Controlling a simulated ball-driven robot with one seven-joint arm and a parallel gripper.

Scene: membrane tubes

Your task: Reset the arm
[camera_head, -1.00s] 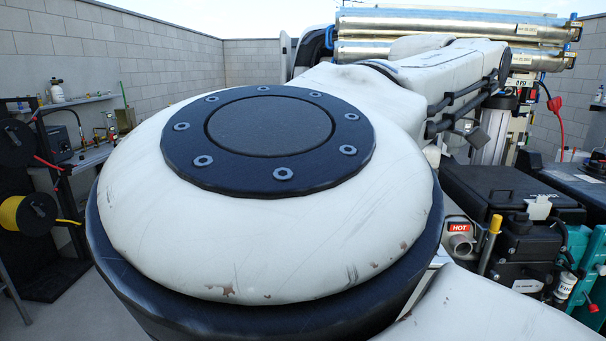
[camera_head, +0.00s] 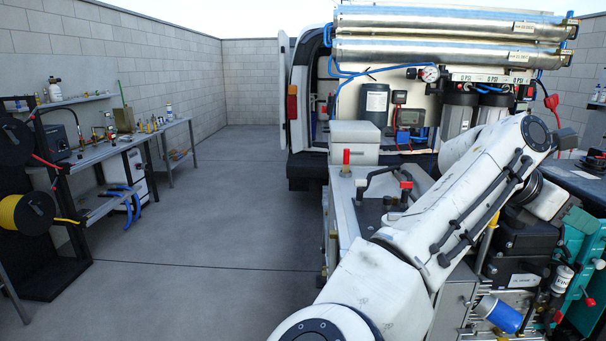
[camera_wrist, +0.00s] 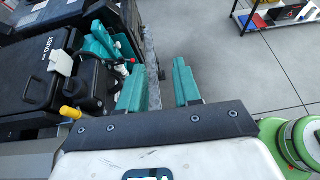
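In the wrist view my gripper (camera_wrist: 160,84) shows two teal fingers set apart with nothing between them, so it is open and empty. Below the fingers is a black bracket with bolts on my white wrist. In the head view my white arm rises from the bottom centre, bends at the upper right and passes in front of the equipment on the right. I cannot make out my gripper in the head view.
A van (camera_head: 305,100) carries silver membrane tubes (camera_head: 440,52). A workbench (camera_head: 95,152) stands at left; floor between is clear.

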